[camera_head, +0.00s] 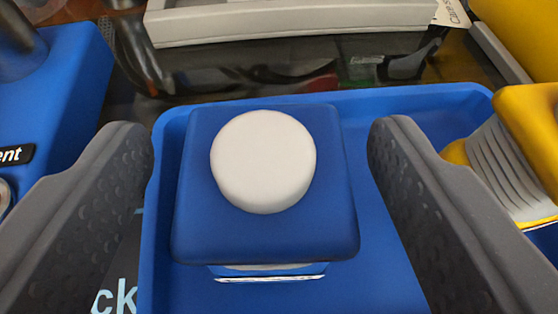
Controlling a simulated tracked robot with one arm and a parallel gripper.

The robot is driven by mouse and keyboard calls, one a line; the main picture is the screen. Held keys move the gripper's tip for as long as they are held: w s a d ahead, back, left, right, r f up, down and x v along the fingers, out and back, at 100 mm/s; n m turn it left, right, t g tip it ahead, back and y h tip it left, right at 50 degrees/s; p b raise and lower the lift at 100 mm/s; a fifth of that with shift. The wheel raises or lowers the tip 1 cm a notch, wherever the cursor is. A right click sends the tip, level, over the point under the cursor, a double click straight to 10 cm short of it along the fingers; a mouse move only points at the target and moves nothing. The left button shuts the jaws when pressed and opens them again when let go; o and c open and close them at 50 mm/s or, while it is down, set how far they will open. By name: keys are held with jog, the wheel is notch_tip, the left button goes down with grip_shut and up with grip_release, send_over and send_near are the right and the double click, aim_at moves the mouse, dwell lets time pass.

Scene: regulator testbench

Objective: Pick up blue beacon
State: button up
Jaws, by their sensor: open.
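The blue beacon (195,205) is a blue square block with a round white disc on its top. It sits in the left part of a blue tray (420,103), near the middle of the camera view. My gripper (262,140) is open. One dark grey finger is to the left of the beacon and one to the right, with visible gaps on both sides. The right finger is over the tray and the left finger is by its left edge. Nothing is held. The beacon's lower part is mostly hidden under its top.
A yellow object with a ribbed white side (505,165) is at the right, beside the right finger. A blue device (60,85) is at the left. A grey frame (290,22) and dark clutter lie behind the tray. The tray floor right of the beacon is bare.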

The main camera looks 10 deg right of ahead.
jog(key=shift+x, duration=1.5)
jog(key=c, duration=1.1)
jog(key=shift+c, duration=0.2)
